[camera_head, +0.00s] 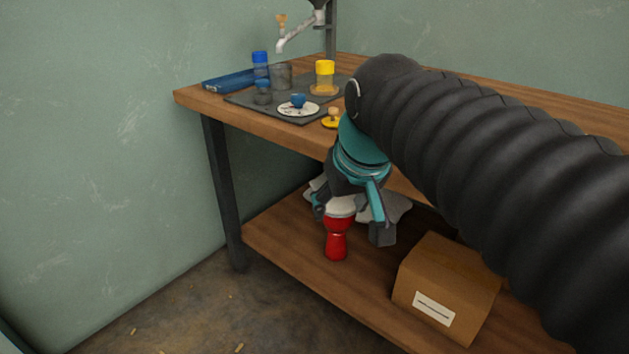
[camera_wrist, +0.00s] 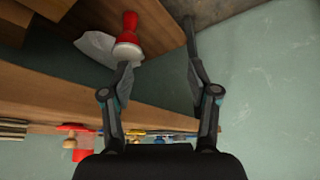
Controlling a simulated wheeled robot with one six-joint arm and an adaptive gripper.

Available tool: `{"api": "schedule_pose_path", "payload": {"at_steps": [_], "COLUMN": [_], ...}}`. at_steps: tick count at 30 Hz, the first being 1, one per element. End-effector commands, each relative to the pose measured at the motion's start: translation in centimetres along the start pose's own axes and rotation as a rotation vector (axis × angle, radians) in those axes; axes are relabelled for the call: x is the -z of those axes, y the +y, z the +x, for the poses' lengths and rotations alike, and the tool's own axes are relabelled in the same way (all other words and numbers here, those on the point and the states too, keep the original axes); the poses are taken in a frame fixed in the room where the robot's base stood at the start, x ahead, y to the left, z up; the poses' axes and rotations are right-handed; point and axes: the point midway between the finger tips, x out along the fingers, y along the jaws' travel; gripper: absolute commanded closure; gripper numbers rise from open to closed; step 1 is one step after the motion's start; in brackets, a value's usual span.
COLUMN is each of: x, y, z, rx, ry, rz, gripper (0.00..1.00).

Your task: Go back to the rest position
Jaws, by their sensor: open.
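My gripper (camera_head: 350,218) is open in front of the workbench, below the edge of its top. In the head view its fingers are spread above and around the upper part of a red goblet drum (camera_head: 336,240) with a pale head. The drum stands upright on the lower shelf (camera_head: 290,240). In the wrist view the gripper (camera_wrist: 160,80) shows nothing between its fingers. The red drum (camera_wrist: 130,30) appears there beyond the left fingertip. I cannot tell whether that finger touches it.
A cardboard box (camera_head: 445,285) stands on the shelf to the right. A whitish crumpled cloth (camera_head: 397,207) lies behind the gripper. The bench top holds a grey mat (camera_head: 240,99), a blue-lidded jar (camera_head: 260,62), a yellow-lidded jar (camera_head: 324,75) and a small plate (camera_head: 288,110). Floor at left is free.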

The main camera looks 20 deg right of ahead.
Motion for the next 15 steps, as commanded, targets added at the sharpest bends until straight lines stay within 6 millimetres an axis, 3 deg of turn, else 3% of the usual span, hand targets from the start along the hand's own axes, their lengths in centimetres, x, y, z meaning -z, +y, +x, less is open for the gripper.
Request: {"api": "schedule_pose_path", "payload": {"at_steps": [10, 15], "x": [0.3, -2.8], "y": [0.0, 0.1], "z": [0.1, 2.9], "rx": [-0.002, -0.009], "ry": [0.015, 0.001], "rz": [0.008, 0.029], "gripper": [0.4, 0.4]}}
